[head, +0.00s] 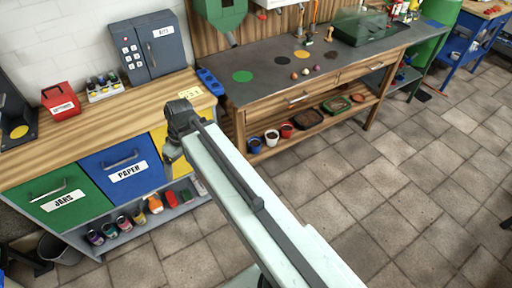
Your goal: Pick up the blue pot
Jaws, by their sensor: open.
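The blue pot (255,145) is small and stands at the left end of the low shelf under the grey-topped workbench. A white pot (271,137) and a red pot (287,131) stand in a row to its right. My gripper (171,155) is at the far end of my pale arm, in front of the left cabinet's yellow drawer. It is well to the left of the blue pot and apart from it. Its fingers are small and dark here; it is open, and nothing shows between them.
The grey-topped workbench (262,92) overhangs the shelf. Trays (307,118) lie right of the pots. A wooden-topped cabinet (75,138) with green, blue and yellow drawers stands at the left, with cans and bottles on its low shelf. The tiled floor (375,190) at the right is clear.

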